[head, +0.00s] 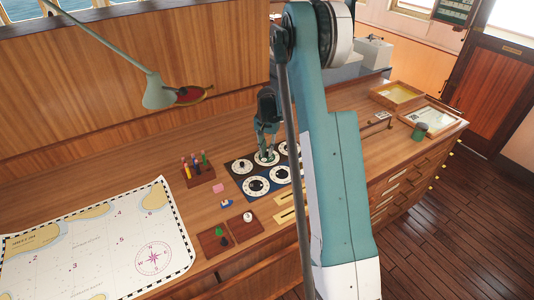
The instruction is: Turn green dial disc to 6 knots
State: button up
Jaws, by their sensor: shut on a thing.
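A dark panel (267,187) on the wooden desk carries several white-ringed dials. My gripper (266,154) points down at the dial in the middle of its back row. That dial shows a white ring with a hint of green, and I take it as the green dial disc (266,160). My gripper's fingers are shut on its centre and hide part of it. The numbers are too small to read, so I cannot tell which knots value it is set to. Dials with black centres stand beside it and in the front row.
A rack of coloured pegs (198,170) stands left of the panel, with a chart (100,245) further left. Wooden trays (216,240) with small pieces lie in front. A lamp (160,92) hangs over the back left. My arm hides the panel's right side.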

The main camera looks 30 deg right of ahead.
aim_at(267, 153)
jog(key=n+b, duration=0.3)
jog(key=shift+f, duration=0.15)
jog(key=n+b, duration=0.2)
jog(key=n, duration=0.1)
jog(key=shift+n+b, duration=0.4)
jog(key=n+b, duration=0.2)
jog(key=n, duration=0.1)
jog(key=shift+n, duration=0.3)
jog(key=shift+n+b, duration=0.9)
jog(key=shift+n, duration=1)
jog(key=shift+r, duration=0.2)
jog(key=o, duration=0.9)
jog(key=shift+r, duration=0.1)
notch_tip(267, 153, up, 12)
